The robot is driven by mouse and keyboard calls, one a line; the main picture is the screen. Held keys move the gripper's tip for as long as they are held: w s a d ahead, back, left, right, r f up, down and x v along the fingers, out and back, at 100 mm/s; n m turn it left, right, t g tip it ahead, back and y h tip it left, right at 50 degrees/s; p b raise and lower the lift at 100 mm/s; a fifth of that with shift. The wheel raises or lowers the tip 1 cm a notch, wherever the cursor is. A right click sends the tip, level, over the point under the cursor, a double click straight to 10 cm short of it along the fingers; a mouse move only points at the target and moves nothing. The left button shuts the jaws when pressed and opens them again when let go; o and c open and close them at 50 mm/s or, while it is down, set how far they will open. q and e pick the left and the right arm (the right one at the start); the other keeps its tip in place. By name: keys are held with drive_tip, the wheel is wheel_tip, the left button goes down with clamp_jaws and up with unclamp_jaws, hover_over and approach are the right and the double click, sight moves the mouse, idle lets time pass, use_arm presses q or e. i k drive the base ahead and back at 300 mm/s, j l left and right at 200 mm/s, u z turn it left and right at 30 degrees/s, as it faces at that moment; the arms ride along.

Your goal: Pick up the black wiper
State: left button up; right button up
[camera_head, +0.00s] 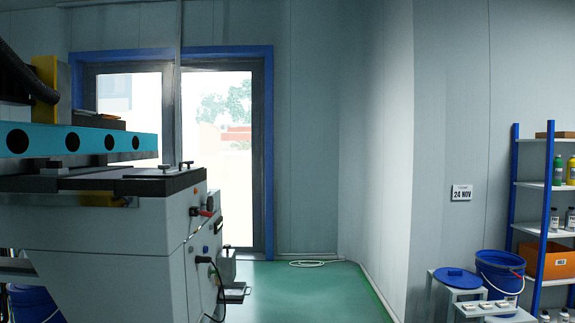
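I cannot make out a black wiper for certain. Small dark parts (186,165) stand on the black top of the large white machine (105,245) at the left, too small to identify. Neither of my grippers is in this view.
The machine carries a teal beam with round holes (80,142). A blue-framed glass door (268,150) is behind it. At the right are a blue bucket (500,272), a blue lid (460,277) on a low stand, and a shelf rack (547,190) with bottles. The green floor (310,290) between is mostly clear.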

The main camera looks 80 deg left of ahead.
sight(49, 164)
drive_tip(key=u, duration=3.9)
drive_tip(key=i+l, duration=0.35)
drive_tip(key=i, duration=0.2)
drive_tip(key=i+l+u, duration=0.1)
drive_tip(key=i+l, duration=0.2)
drive_tip(key=i, duration=0.25)
